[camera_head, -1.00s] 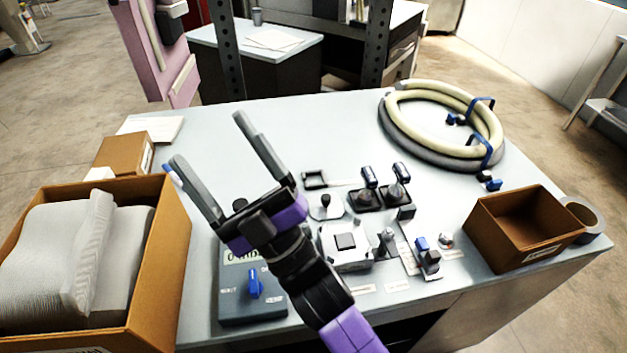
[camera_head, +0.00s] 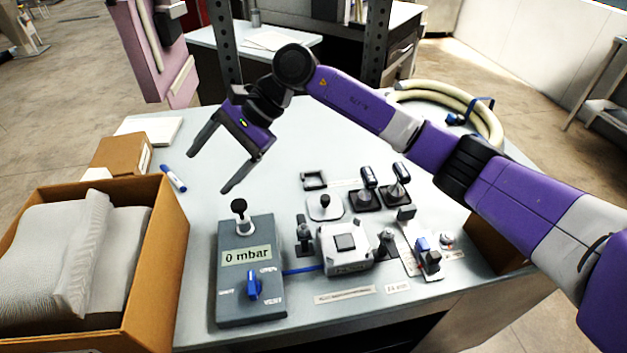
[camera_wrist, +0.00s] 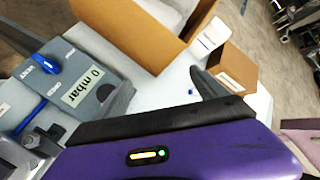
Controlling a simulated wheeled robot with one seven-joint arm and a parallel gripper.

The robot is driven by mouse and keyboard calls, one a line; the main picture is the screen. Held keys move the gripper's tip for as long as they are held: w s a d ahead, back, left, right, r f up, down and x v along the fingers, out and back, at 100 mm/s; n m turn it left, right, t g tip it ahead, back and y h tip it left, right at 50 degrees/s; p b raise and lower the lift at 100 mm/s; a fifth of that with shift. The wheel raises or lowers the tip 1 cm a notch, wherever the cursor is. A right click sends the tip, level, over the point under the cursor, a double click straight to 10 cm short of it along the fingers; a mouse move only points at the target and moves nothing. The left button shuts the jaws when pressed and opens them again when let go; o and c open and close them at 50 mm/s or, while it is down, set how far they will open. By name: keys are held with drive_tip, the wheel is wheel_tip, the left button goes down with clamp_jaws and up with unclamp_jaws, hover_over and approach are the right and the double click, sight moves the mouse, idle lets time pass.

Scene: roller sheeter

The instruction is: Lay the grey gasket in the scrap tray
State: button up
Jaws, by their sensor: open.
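A small dark grey square frame (camera_head: 314,180), which may be the grey gasket, lies flat on the table behind the controls. I cannot tell for sure that it is the gasket. No tray is marked as scrap; an open brown box (camera_head: 487,243) at the table's right end may be it, mostly hidden behind my arm. My gripper (camera_head: 208,171) is open and empty. It hangs above the left part of the table, left of the square frame and apart from it. Its spread fingers also show in the wrist view.
A grey pressure unit (camera_head: 246,305) reading 0 mbar stands at the front, with levers and a clamp block (camera_head: 345,246) to its right. A large cardboard box (camera_head: 170,275) of sheets is front left. A blue-and-white marker (camera_head: 173,178) and a coiled hose (camera_head: 465,98) lie on the table.

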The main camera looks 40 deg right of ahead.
drive_tip(key=s+d+f+n+g+h, duration=0.1)
drive_tip(key=d+f+n+h, duration=0.15)
drive_tip(key=d, duration=0.55)
drive_tip(key=s+d+f+n+g+h, duration=0.1)
drive_tip(key=d+f+h, duration=0.25)
drive_tip(key=d, duration=0.45)
drive_tip(key=n+g+h, duration=0.2)
drive_tip(key=n+h, duration=0.1)
drive_tip(key=n, duration=0.1)
hover_over(314, 182)
drive_tip(key=f, duration=0.3)
drive_tip(key=shift+s+a+f+p, duration=0.1)
drive_tip(key=shift+s+a+p, duration=0.15)
drive_tip(key=shift+p, duration=0.1)
drive_tip(key=shift+w+d+f+p, duration=0.2)
drive_tip(key=shift+f+p, duration=0.25)
drive_tip(key=shift+f, duration=0.9)
drive_tip(key=shift+w+d+f+p, duration=0.15)
drive_tip(key=shift+f+p, duration=0.25)
drive_tip(key=shift+f, duration=0.95)
drive_tip(key=shift+a, duration=0.1)
drive_tip(key=c, duration=1.6)
wheel_tip(314, 182, up, 20)
drive_tip(key=b, duration=0.3)
drive_tip(key=shift+r+b, duration=0.1)
drive_tip(key=shift+b, duration=0.3)
